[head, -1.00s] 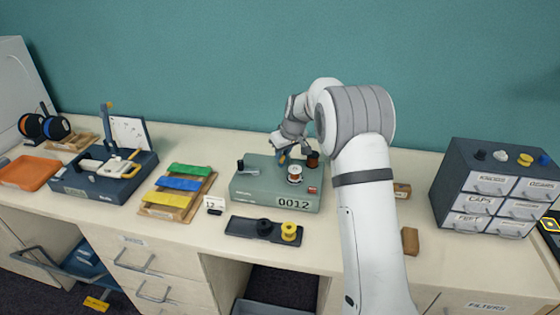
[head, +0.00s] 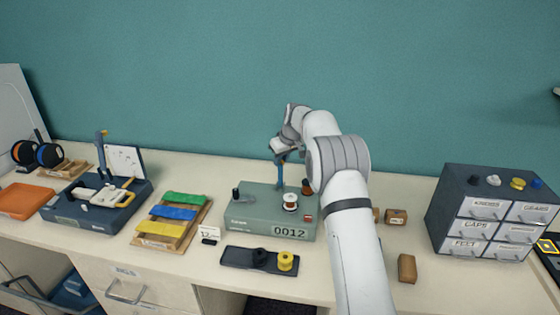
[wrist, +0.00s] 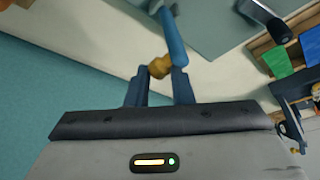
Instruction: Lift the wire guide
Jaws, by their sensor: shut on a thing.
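The wire guide is a blue arm (head: 280,178) on the grey-green winding machine (head: 250,212) labelled 0012. It stands roughly upright at the machine's back. In the wrist view the blue arm (wrist: 174,42) ends in a yellow-orange knob (wrist: 159,68) between my fingers. My gripper (head: 281,159) is shut on that knob above the machine; its fingertips also show in the wrist view (wrist: 160,73). The knob is mostly hidden in the head view. A white spool with copper wire (head: 290,202) stands on top of the machine.
A dark tray (head: 235,258) with a black and a yellow spool lies in front of the machine. Green, blue and yellow strips on a wooden rack (head: 152,244) are to the left. A drawer cabinet (head: 448,210) and small brown boxes (head: 407,268) are to the right.

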